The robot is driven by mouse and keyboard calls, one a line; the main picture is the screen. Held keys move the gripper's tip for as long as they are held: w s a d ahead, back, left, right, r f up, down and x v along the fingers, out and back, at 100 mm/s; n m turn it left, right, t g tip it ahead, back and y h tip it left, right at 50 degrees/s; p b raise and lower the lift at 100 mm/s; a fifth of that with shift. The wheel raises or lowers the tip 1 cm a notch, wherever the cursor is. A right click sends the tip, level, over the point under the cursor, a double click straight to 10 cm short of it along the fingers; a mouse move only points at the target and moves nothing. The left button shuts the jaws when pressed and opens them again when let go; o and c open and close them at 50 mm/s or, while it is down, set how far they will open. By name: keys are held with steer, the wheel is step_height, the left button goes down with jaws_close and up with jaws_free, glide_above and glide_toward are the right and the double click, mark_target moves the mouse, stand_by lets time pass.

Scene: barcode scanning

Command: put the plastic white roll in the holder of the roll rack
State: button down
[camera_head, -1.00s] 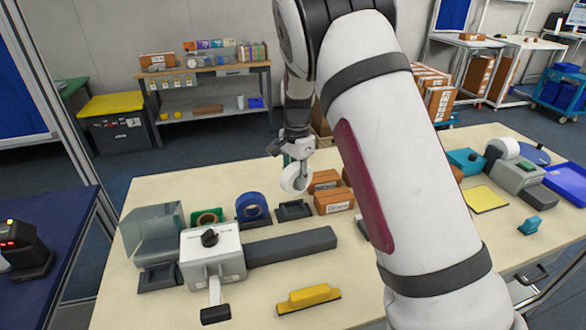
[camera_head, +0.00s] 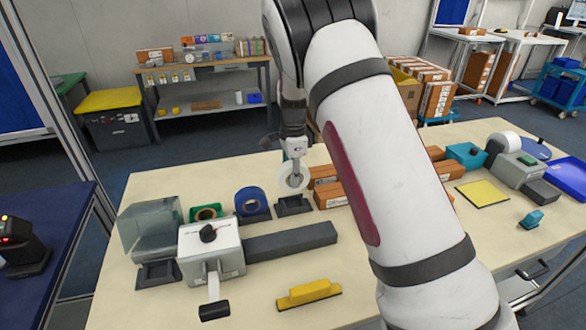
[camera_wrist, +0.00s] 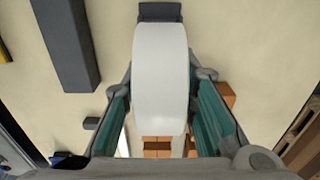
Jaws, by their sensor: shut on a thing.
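The white roll (camera_head: 292,177) is a ring held upright under my gripper (camera_head: 294,152) in the head view. My gripper is shut on it; in the wrist view the roll (camera_wrist: 160,80) fills the space between the teal finger pads. The dark holder (camera_head: 293,206) of the roll rack is right below the roll, and its end shows beyond the roll in the wrist view (camera_wrist: 159,12). I cannot tell whether roll and holder touch. The blue roll (camera_head: 252,203) and green roll (camera_head: 206,213) stand in the places to the left.
Brown boxes (camera_head: 332,194) stand close on the right of the holder. A long dark grey bar (camera_head: 290,243) and a grey-white machine (camera_head: 211,254) lie in front. A yellow block (camera_head: 308,294) is near the front edge. The table between is clear.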

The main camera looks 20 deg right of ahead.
mark_target(293, 191)
steer(key=shift+f+b, duration=0.75)
steer(key=shift+f, duration=2.25)
steer(key=c, duration=1.2)
jaws_free()
steer(key=shift+r, duration=0.1)
step_height(293, 191, up, 12)
steer(key=shift+f, duration=0.1)
